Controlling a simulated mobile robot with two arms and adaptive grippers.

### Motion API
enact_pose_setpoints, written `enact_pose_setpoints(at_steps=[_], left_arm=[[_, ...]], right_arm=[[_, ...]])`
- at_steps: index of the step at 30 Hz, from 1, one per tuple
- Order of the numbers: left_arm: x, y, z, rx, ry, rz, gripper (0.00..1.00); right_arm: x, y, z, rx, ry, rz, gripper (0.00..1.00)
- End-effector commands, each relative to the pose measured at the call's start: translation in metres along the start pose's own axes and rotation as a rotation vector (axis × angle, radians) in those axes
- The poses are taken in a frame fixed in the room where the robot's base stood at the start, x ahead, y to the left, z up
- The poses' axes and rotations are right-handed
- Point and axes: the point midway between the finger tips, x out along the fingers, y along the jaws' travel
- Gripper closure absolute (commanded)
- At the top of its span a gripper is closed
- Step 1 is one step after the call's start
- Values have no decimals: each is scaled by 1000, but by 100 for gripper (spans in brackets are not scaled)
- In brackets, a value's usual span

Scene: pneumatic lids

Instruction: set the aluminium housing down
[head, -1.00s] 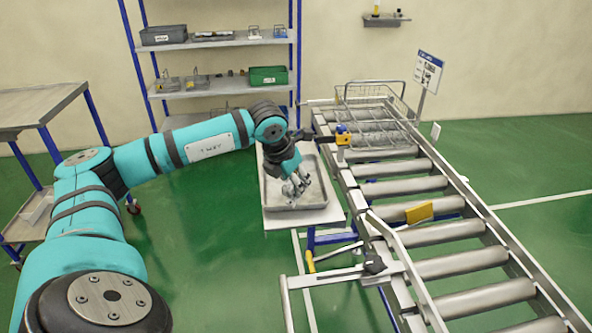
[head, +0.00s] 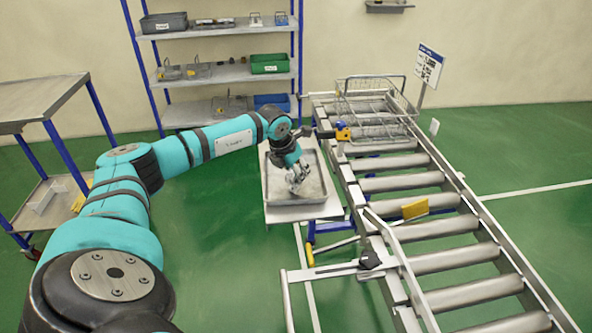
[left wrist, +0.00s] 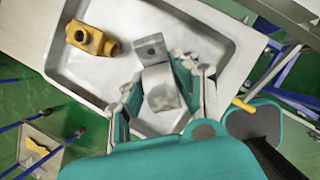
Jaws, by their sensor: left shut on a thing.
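The aluminium housing (left wrist: 161,88) is a grey metal block with a flat, holed tab, in the left wrist view. My left gripper (head: 298,182) is shut on it, with a finger on either side in the left wrist view (left wrist: 158,78). The gripper points down into the grey metal tray (head: 267,190), beside the roller conveyor. Whether the housing touches the tray floor I cannot tell. In the head view the housing is hard to tell apart from the fingers. My right gripper is not in view.
A yellow-brass fitting (left wrist: 91,40) lies in the tray, apart from the housing. The roller conveyor (head: 405,185) stands right of the tray, with a wire basket (head: 375,98) at its far end. A shelf rack (head: 215,77) stands behind; a trolley (head: 42,101) is at left.

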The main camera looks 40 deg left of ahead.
Motion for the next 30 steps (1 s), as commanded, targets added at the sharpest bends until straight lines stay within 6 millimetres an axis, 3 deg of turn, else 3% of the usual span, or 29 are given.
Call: enact_pose_setpoints(at_steps=[5,6,10,22,30], left_arm=[[4,0,-1,0,-1,0,100],[2,0,-1,0,0,0,66],[2,0,-1,0,0,0,49],[-5,0,0,0,-2,0,48],[-57,1,0,1,-5,2,48]], right_arm=[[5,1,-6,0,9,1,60],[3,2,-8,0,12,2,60],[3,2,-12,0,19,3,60],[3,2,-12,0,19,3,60],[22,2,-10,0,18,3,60]])
